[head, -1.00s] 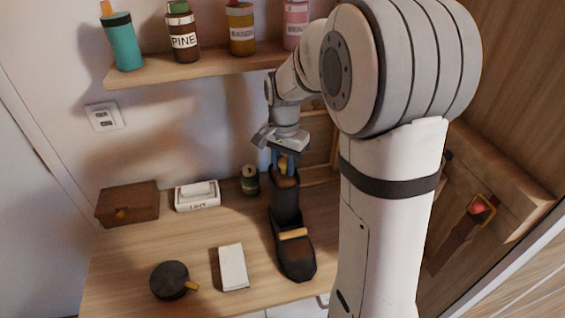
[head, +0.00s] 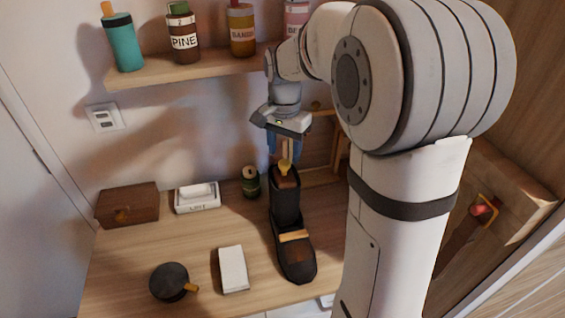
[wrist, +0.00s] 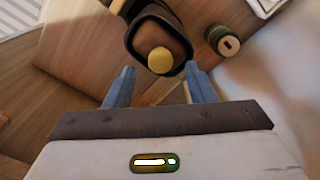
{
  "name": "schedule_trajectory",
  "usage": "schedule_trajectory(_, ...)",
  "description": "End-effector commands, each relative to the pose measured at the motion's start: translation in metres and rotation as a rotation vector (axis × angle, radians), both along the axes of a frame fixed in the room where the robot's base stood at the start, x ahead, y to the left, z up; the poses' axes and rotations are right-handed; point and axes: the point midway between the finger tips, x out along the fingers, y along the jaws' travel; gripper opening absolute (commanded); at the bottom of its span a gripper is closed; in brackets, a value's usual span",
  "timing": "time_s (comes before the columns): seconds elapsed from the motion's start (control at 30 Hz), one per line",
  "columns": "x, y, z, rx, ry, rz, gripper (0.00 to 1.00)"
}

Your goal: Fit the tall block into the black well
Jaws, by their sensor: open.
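A black boot (head: 284,212) stands upright on the wooden table, and its tall shaft forms the black well. The tall block (head: 286,181), brown with a yellow knob (head: 284,166) on top, sits inside the shaft opening. Only its top shows; how deep it reaches is hidden. In the wrist view the block's top (wrist: 176,42) is ringed by the dark boot rim, with the knob (wrist: 160,60) facing me. My gripper (head: 284,152) is open and empty just above the knob. Its two blue fingers (wrist: 157,82) are apart in the wrist view, with the knob beyond the gap.
A green tin (head: 250,182) stands left of the boot at the back. A white box (head: 198,203), a brown box (head: 128,205), a white block (head: 233,269) and a round black tin (head: 170,281) lie farther left. A bottle shelf (head: 190,71) hangs above.

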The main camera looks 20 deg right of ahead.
Motion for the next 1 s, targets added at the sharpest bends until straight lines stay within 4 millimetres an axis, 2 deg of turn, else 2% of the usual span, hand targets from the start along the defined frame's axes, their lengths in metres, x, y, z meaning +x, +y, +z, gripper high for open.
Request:
schedule_trajectory(0.1,0.001,0.0,0.027,0.0,-0.004,0.0,0.5)
schedule_trajectory(0.23,0.0,0.0,0.049,0.0,-0.001,0.0,0.5)
schedule_trajectory(0.43,-0.002,0.0,0.067,0.0,-0.003,0.005,0.5)
schedule_trajectory(0.53,-0.014,0.0,0.07,0.0,-0.017,0.044,0.5)
schedule_trajectory(0.67,-0.048,-0.001,0.068,-0.007,-0.064,0.167,0.5)
schedule_trajectory(0.77,-0.084,-0.001,0.062,-0.019,-0.113,0.301,0.5)
schedule_trajectory(0.9,-0.133,-0.001,0.045,-0.047,-0.18,0.487,0.5)
schedule_trajectory(1.0,-0.162,-0.001,0.031,-0.071,-0.218,0.603,0.5)
